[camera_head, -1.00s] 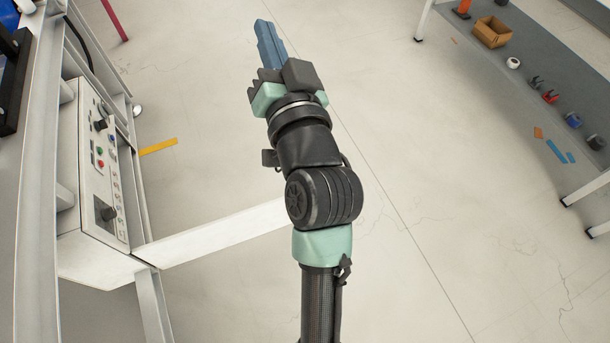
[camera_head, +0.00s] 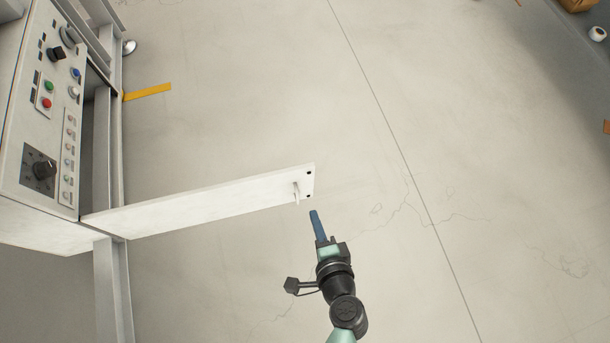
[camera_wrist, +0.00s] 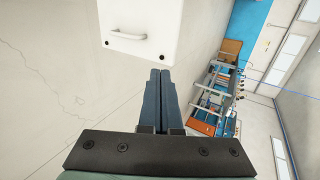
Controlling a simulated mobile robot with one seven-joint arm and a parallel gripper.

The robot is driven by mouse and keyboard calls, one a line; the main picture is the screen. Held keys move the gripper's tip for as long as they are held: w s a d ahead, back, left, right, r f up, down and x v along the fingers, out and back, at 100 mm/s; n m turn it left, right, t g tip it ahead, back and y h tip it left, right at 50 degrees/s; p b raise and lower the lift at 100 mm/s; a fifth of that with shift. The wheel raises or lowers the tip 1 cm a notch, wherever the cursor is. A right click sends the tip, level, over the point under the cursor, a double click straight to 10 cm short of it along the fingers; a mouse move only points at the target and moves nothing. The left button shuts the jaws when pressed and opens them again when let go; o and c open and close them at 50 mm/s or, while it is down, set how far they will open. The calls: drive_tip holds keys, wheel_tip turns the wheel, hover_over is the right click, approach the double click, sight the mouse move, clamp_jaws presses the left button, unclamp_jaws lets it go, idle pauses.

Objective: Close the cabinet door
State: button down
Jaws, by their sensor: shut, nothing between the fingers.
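The white cabinet door (camera_head: 210,200) stands swung out from the control cabinet (camera_head: 45,120) at the left of the head view. Its handle (camera_head: 296,193) sits near the free right end, on the side facing my gripper. My gripper (camera_head: 316,216) is shut and empty, just below and right of that free end, with a visible gap in the picture. In the wrist view the door (camera_wrist: 145,20) is at the top with its pale handle (camera_wrist: 129,35). My shut blue fingers (camera_wrist: 161,78) point toward the door's lower edge there.
A grey frame post (camera_head: 115,290) stands below the door's hinge side. A yellow floor strip (camera_head: 148,92) lies beyond the door. A shelf with a cardboard box (camera_head: 578,4) and white roll (camera_head: 598,34) is at the upper right. The floor right of the door is clear.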

drive_tip(key=b, duration=0.3)
approach(299, 172)
wheel_tip(299, 172, down, 3)
drive_tip(key=w, duration=0.2)
drive_tip(key=w+a, duration=0.1)
drive_tip(key=w, duration=0.1)
drive_tip(key=shift+w, duration=0.2)
drive_tip(key=shift+w+a, duration=0.2)
drive_tip(key=shift+w, duration=0.25)
drive_tip(key=shift+w, duration=0.1)
